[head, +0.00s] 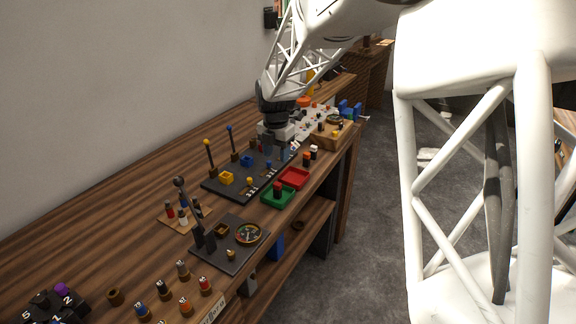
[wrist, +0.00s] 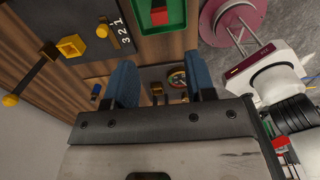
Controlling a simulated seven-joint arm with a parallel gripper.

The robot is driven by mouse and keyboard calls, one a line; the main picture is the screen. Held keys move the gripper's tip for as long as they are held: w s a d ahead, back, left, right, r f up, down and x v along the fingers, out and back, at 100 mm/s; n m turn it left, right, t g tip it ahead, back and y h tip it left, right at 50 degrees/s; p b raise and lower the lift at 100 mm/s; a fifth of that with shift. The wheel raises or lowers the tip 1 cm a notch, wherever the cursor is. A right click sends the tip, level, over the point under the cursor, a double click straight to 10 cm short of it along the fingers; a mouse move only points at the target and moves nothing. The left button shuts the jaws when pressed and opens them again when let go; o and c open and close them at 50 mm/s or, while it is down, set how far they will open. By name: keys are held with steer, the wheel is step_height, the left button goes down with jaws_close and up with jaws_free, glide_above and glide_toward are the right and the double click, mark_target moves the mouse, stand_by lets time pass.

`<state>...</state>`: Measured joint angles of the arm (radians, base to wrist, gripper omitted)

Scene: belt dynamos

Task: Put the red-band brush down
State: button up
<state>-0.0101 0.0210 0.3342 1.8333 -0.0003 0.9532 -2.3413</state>
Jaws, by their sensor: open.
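A small dark piece with a red band (head: 277,188), which looks like the red-band brush, stands in the green tray (head: 267,201) at the front edge of the bench. In the wrist view a red-topped piece (wrist: 159,16) shows in the green tray (wrist: 143,22) at the top edge. My gripper (head: 275,152) is over the far part of the dark board. In the wrist view my gripper (wrist: 162,82) has its two blue fingers apart, with nothing held between them. My gripper is apart from the green tray.
A red tray (head: 294,178) lies beyond the green one, with small dark pieces (head: 306,159) behind it. The dark board (head: 228,187) carries yellow and blue knobbed levers. A dial plate (head: 231,244) lies nearer. Bare wood (head: 110,235) is free along the wall.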

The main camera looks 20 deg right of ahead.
steer(key=s+r+m+t, duration=0.1)
steer(key=s+r+m, duration=0.5)
steer(key=s, duration=0.5)
steer(key=s+r+m, duration=0.3)
steer(key=s+m, duration=0.6)
steer(key=s, duration=0.3)
steer(key=s+d+f+m+t, duration=0.1)
steer(key=s+m, duration=1.1)
steer(key=s, duration=0.6)
steer(key=shift+s+f+t, duration=0.15)
steer(key=shift+f+t, duration=0.05)
steer(key=shift+t, duration=0.1)
steer(key=shift+c, duration=0.2)
